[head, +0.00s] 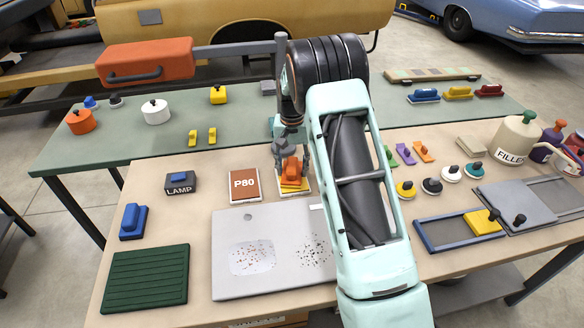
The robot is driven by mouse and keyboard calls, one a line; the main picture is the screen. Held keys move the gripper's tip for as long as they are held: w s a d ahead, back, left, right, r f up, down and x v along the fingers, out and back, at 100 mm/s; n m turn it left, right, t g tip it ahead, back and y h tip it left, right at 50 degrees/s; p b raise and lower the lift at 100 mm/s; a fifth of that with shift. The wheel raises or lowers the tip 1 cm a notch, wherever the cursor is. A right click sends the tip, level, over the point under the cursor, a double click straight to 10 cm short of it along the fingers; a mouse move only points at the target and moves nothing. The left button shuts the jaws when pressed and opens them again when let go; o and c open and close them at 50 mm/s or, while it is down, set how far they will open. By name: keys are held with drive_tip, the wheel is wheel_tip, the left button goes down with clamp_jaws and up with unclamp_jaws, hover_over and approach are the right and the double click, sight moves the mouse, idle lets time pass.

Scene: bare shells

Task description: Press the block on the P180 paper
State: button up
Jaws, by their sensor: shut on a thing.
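My gripper (291,165) points down near the middle of the tan table and is shut on a block with an orange top (291,172). The block is over a yellow-orange paper (296,187) with a pale edge. The gripper and block cover most of this paper, so I cannot read any label on it. I cannot tell whether the block touches the paper or is just above it. A brown paper marked P80 (243,184) lies to the left, apart from the block.
A grey panel (230,281) with speckled patches lies in front of the papers. A blue block (133,221) and a LAMP box (180,182) stand to the left. Round knobbed pads (432,186) and a blue-framed tray (440,239) are to the right. A green table (110,155) stands behind.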

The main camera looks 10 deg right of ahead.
sight(292, 165)
idle(0.3)
drive_tip(key=shift+r+p, duration=1.95)
drive_tip(key=shift+r, duration=1.5)
drive_tip(key=shift+s, duration=0.1)
drive_tip(key=s+r+n, duration=0.2)
drive_tip(key=s+n, duration=0.1)
drive_tip(key=s, duration=1.4)
drive_tip(key=shift+s, duration=0.35)
